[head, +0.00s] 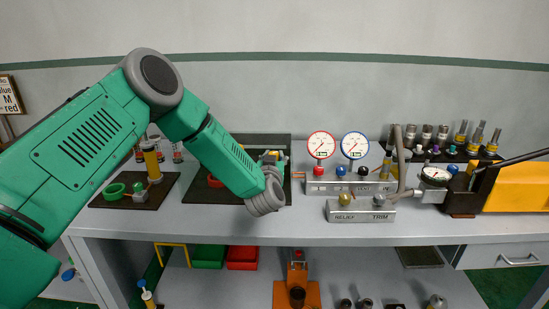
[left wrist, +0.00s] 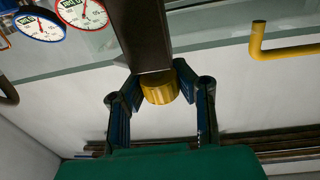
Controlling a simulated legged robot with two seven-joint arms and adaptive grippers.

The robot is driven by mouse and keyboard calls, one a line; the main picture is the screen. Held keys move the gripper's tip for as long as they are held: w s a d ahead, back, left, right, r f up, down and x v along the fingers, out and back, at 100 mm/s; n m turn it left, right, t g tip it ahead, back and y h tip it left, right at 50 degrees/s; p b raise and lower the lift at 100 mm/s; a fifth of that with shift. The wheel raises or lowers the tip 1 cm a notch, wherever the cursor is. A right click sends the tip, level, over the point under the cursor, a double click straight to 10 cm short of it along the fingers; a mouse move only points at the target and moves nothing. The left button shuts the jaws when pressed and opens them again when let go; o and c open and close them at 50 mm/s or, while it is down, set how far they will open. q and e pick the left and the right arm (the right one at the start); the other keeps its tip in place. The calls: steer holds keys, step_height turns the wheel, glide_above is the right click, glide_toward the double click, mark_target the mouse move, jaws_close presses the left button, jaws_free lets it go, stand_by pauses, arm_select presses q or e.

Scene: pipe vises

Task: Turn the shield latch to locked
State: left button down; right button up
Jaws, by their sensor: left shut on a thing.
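In the left wrist view my left gripper (left wrist: 161,84) has its blue-padded fingers on both sides of a yellow ribbed knob (left wrist: 159,88), shut on it. The knob sits at the end of a dark bar or plate (left wrist: 146,35) that comes down from the top of the picture. I cannot tell for sure whether this knob is the shield latch, nor its locked side. My right gripper is not in view.
A red-rimmed gauge (head: 321,145) and a blue-rimmed gauge (head: 354,146) stand right of my arm, behind the relief and trim block (head: 361,210). A small board with a green ring (head: 114,191) lies left. A yellow bent rod (left wrist: 257,45) is right of the knob. The bench front is clear.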

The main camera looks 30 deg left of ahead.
arm_select(q)
steer(key=n+g+y, duration=0.2)
steer(key=y, duration=0.1)
steer(key=shift+d+n+y+b, duration=0.1)
steer(key=shift+n+y+b, duration=0.2)
steer(key=shift+n+b, duration=0.1)
steer(key=n+g+y+b, duration=0.1)
steer(key=n+g+y, duration=0.1)
steer(key=g+y, duration=0.1)
steer(key=shift+f+n+g, duration=0.1)
steer(key=shift+n+g, duration=0.3)
steer(key=n+g+y+b, duration=0.2)
steer(key=n+g+b, duration=0.1)
steer(key=g, duration=0.2)
steer(key=shift+n+b, duration=0.4)
steer(key=shift+n+g+y+b, duration=0.5)
steer(key=shift+n+g+b, duration=0.45)
steer(key=shift+g, duration=0.65)
steer(key=shift+r, duration=0.2)
steer(key=c, duration=1.2)
jaws_free()
steer(key=shift+w, duration=0.1)
